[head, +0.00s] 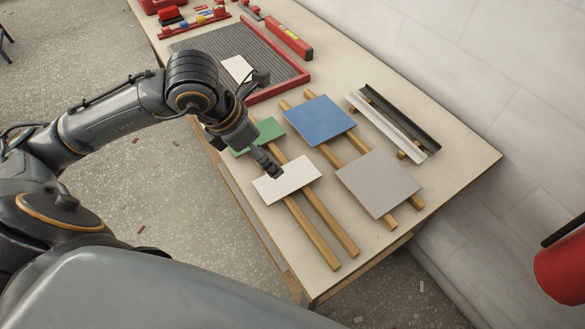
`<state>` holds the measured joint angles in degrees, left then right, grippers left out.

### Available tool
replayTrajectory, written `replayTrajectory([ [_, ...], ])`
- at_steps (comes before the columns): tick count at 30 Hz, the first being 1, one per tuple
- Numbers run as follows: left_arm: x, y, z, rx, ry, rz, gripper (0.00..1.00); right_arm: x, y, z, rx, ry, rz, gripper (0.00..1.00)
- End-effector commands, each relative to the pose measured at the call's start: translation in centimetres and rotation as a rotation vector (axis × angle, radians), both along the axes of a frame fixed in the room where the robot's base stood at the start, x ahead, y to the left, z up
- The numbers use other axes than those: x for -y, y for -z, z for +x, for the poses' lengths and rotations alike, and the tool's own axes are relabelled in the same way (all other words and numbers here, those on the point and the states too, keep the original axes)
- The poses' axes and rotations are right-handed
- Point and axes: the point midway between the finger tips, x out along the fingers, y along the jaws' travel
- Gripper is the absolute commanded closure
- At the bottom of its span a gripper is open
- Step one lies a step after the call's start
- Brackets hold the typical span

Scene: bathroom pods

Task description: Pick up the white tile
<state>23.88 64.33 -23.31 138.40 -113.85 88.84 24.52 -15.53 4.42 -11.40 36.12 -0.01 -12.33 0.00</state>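A white tile (294,182) lies across two wooden strips near the front edge of the table. My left gripper (272,168) is over the tile's upper left part, pointing down at it. Its fingers look close together and hide a little of the tile. I cannot tell whether they touch it or how far they are open. Another white piece (237,69) lies farther back on the ribbed grey surface inside a red frame, partly hidden by my arm. My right gripper is not in view.
A green tile (266,132), a blue tile (319,120) and a grey tile (379,183) lie nearby on wooden strips (318,230). Dark and light channel profiles (400,120) lie at right by the wall. A red level (288,36) and small tools are at the back.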

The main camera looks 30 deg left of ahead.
Motion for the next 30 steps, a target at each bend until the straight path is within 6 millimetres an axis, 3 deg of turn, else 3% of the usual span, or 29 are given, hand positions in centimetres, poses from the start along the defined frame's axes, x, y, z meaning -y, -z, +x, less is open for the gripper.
replayTrajectory([
  [4,0.8,2.9,0.9,-0.006,0.001,-0.006,0.03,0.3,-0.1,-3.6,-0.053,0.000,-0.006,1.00],
  [8,1.2,4.9,1.7,-0.004,0.000,-0.007,0.03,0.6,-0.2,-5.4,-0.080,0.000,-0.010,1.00],
  [11,1.4,5.8,2.0,-0.002,0.002,-0.004,0.03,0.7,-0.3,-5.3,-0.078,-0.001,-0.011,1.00],
  [20,2.3,8.4,3.0,-0.005,0.002,-0.006,0.03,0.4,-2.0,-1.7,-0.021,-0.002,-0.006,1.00],
  [24,2.6,10.3,3.6,-0.003,0.001,-0.005,0.03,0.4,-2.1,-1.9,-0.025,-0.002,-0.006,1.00],
  [30,2.7,11.0,3.9,0.000,0.002,-0.004,0.03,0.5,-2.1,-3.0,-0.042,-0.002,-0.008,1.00],
])
